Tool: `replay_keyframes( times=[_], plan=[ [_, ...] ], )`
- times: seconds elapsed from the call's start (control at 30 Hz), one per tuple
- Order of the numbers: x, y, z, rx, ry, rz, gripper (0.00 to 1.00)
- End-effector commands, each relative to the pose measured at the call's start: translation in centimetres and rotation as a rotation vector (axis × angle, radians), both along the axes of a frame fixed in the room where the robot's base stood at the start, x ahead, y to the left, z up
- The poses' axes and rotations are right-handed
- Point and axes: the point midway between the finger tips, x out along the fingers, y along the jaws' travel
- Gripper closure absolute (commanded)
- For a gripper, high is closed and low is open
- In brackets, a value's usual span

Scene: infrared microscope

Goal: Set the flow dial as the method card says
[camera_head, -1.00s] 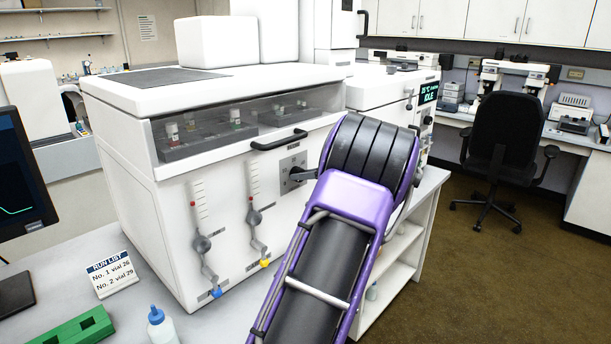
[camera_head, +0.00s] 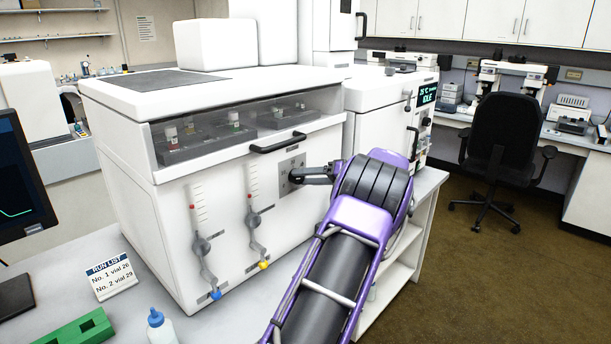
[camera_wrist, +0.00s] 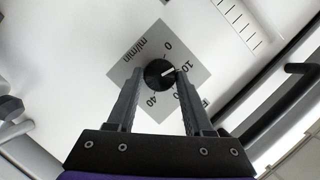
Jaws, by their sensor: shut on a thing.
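The flow dial (camera_wrist: 160,73) is a black round knob with a white pointer line on a grey square plate marked "ml/min". In the wrist view the numbers 0, 10 and 40 can be read; another is partly hidden by a finger. The pointer points roughly toward the 10. My gripper (camera_wrist: 160,74) has one finger on each side of the knob and is shut on it. In the head view my gripper (camera_head: 308,175) reaches the plate (camera_head: 286,165) on the front of the white instrument. I cannot make out a method card.
A run list card (camera_head: 111,275), a squeeze bottle (camera_head: 161,328) and a green rack (camera_head: 80,331) are on the bench.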

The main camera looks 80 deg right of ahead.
Motion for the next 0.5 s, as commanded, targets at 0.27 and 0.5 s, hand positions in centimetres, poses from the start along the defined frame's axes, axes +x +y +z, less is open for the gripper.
replay_keyframes(
  times=[0.27, 0.5],
  plan=[
    [-0.12, -0.11, -0.13, 0.142, -0.083, -0.002, 1.0],
    [-0.11, -0.11, -0.16, 0.2, -0.117, -0.001, 1.0]
  ],
)
